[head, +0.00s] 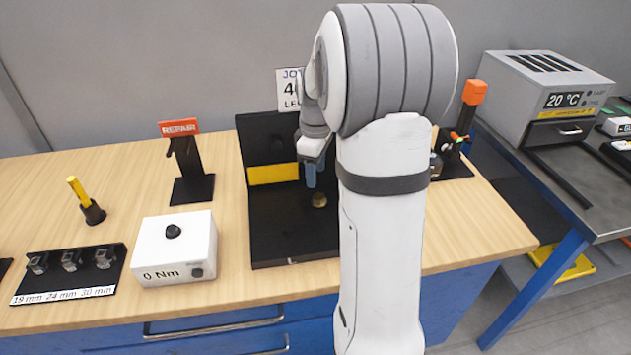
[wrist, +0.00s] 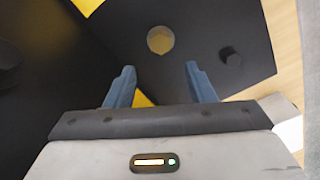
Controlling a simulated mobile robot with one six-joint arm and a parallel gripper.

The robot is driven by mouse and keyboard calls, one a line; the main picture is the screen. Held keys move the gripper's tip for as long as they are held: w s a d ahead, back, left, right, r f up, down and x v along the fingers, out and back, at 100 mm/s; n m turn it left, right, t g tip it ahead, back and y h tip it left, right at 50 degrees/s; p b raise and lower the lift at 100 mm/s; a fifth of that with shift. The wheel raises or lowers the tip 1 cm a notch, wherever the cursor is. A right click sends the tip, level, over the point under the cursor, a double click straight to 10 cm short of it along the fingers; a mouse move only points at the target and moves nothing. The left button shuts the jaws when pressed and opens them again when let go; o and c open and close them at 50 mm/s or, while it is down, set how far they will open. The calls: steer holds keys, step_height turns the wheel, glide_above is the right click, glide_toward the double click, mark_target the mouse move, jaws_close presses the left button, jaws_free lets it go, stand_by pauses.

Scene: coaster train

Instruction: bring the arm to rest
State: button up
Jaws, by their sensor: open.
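My arm rises in the middle of the head view and bends over the bench. My gripper (head: 311,174) points down above a black fixture (head: 275,225) with a yellow strip. In the wrist view my gripper (wrist: 155,85) shows two blue fingers apart, with nothing between them. A small round brass-coloured piece (head: 319,200) lies on the fixture base below the fingers. It also shows in the wrist view (wrist: 160,40), beyond the fingertips and apart from them. My arm hides the right part of the fixture.
On the wooden bench (head: 130,180) stand a white 0 Nm box (head: 175,250), a socket rack (head: 70,262), a black REPAIR stand (head: 190,175) and a yellow-handled tool (head: 78,190). A grey 20 °C oven (head: 540,95) stands at the right. Bare wood lies at the back left.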

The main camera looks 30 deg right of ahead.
steer(key=shift+r, duration=0.35)
stand_by(0.3)
steer(key=s+a+r+m+t, duration=0.1)
steer(key=s+a+m, duration=0.3)
steer(key=s+a, duration=0.3)
steer(key=s+a+r+m+t, duration=0.1)
steer(key=s+a+m, duration=0.3)
steer(key=s, duration=0.9)
steer(key=a+r, duration=0.1)
steer(key=a, duration=0.2)
steer(key=shift+a+t, duration=0.2)
steer(key=shift+t, duration=0.1)
steer(key=shift+r, duration=0.1)
